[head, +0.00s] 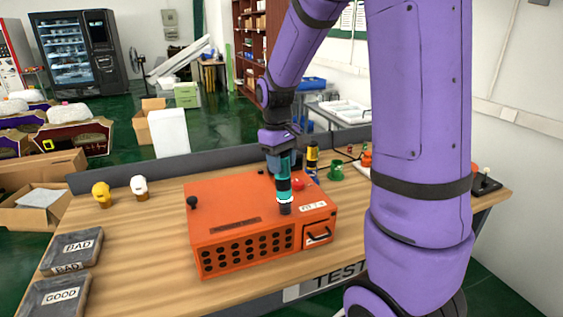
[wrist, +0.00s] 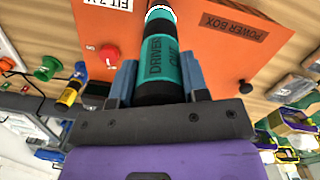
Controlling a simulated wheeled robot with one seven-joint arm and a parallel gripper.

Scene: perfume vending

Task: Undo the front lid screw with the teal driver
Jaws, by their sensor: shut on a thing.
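The teal driver (head: 284,190) is in my gripper (head: 282,165), upright over the front right part of the orange power box (head: 235,205) lid. Its dark lower end (head: 285,208) is at the lid; I cannot tell whether it touches. In the wrist view the driver (wrist: 165,60) reads "DRIVER OUT" and sits between the two blue fingers of my gripper (wrist: 160,85), which are shut on it. The front lid screw cannot be made out; the driver may hide it. A black knob (head: 192,202) stands on the lid's left side.
A red button (head: 298,185) is on the lid close behind the driver. A green object (head: 336,172) and a yellow-black one (head: 312,155) stand behind the box. Yellow (head: 102,194) and white (head: 139,186) pieces stand at left, with BAD (head: 72,249) and GOOD (head: 55,296) trays in front.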

